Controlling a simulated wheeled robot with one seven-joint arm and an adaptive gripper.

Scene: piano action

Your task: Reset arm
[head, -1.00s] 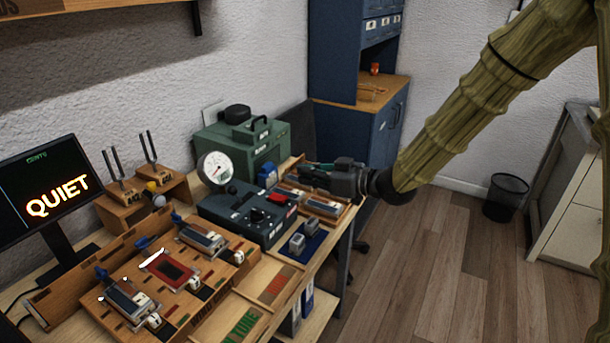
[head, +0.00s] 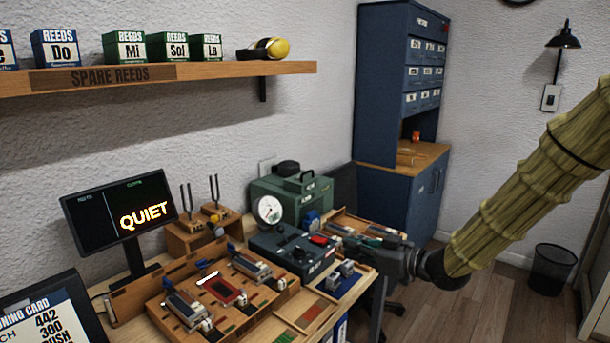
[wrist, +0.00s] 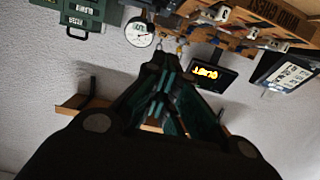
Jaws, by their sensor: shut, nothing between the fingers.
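My arm (head: 535,185) is bamboo-like and enters from the right in the head view. It ends in my dark gripper (head: 345,240), which lies over the right end of the workbench, beside the dark control box (head: 290,252). In the wrist view my gripper (wrist: 160,65) has its fingers together with nothing between them. In the head view I cannot tell whether the fingertips touch anything on the bench.
A wooden board (head: 160,312) with several reed blocks sits on the bench. A screen (head: 118,218) reads QUIET. A green case (head: 290,198) and a round gauge (head: 268,210) stand behind the box. A blue cabinet (head: 385,185) is at the back. Floor by the bin (head: 552,268) is clear.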

